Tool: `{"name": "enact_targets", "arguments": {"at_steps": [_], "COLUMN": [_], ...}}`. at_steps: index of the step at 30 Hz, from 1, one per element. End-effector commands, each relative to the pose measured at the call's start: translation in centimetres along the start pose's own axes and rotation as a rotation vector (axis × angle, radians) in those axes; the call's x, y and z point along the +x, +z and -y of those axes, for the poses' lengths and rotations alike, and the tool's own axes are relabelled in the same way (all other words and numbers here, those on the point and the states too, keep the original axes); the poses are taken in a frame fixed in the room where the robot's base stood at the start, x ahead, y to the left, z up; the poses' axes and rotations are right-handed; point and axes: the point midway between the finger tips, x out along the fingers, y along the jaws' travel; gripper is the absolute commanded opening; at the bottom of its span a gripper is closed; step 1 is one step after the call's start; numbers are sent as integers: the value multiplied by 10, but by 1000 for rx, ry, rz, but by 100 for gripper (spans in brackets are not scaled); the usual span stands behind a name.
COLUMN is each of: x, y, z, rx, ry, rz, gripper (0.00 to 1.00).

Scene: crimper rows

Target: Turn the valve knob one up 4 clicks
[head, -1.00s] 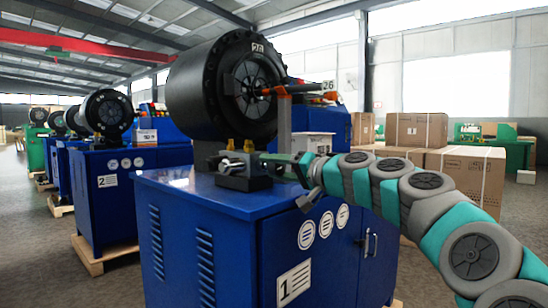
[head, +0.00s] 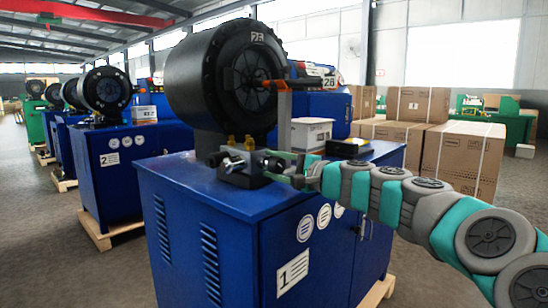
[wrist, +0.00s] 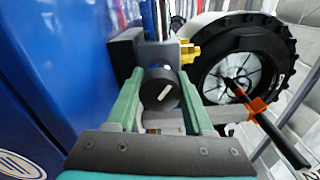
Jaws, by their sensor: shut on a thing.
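The valve knob (wrist: 160,95) is round and black with a white pointer mark, which slants from lower left to upper right in the wrist view. It is on a dark valve block (head: 240,167) with brass fittings, on top of the blue cabinet labelled 1 (head: 210,190). My gripper (wrist: 158,84) has its two green fingers on either side of the knob and is shut on it. In the head view my gripper (head: 287,164) is at the right side of the valve block and hides the knob.
The big black crimper head (head: 190,85), marked 26, stands behind the block. An orange-handled rod (head: 292,84) sticks out from its front. Cartons (head: 465,160) stand at right.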

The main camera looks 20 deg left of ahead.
Motion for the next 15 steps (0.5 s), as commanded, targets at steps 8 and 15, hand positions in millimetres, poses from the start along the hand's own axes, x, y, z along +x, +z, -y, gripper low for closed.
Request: {"name": "enact_targets", "arguments": {"at_steps": [8,15], "x": [0,0], "y": [0,0], "z": [-1,-2], "rx": [66,74], "ry": [2,2], "rz": [1,1], "gripper": [0,0]}}
